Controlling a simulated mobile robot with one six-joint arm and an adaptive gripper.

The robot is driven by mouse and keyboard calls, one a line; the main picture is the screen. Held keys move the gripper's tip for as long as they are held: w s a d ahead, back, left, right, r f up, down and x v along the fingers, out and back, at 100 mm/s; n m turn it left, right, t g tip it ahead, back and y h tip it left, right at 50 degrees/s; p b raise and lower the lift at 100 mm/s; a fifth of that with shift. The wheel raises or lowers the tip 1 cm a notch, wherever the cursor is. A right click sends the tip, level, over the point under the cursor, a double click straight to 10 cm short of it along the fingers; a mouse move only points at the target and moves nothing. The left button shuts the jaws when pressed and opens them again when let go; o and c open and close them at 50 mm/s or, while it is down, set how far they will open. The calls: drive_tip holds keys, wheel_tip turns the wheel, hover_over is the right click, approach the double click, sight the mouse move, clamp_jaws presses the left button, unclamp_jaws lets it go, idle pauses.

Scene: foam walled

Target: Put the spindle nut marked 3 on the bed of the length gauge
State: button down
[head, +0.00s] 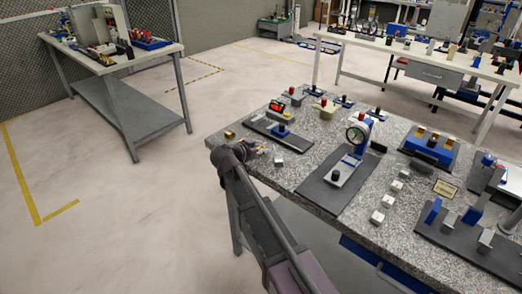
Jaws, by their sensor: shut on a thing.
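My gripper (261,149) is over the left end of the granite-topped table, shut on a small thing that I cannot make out. No number is readable, so I cannot tell whether it is the spindle nut marked 3. A small pale metal block (279,162) lies on the table just right of the gripper. Several similar blocks, one of them here (376,216), stand in a row farther right. A gauge with a round dial (358,133) stands on a dark base plate. A device with a red display (277,105) stands on another dark plate. I cannot tell which is the length gauge.
A small brass-coloured block (230,135) is at the table's left corner, close to my wrist. A blue holder (430,148) and a dark fixture plate with blue and grey posts (484,247) fill the right side. Granite (300,179) is bare near the front left edge.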

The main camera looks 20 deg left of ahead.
drive_tip(key=shift+f, duration=0.2)
drive_tip(key=shift+c, duration=1.7)
unclamp_jaws()
drive_tip(key=shift+s, duration=0.1)
drive_tip(key=p+v, duration=0.5)
drive_tip(key=v, duration=0.8)
drive_tip(key=shift+s+a+r, duration=0.15)
drive_tip(key=shift+a+r, duration=0.05)
drive_tip(key=shift+r, duration=0.1)
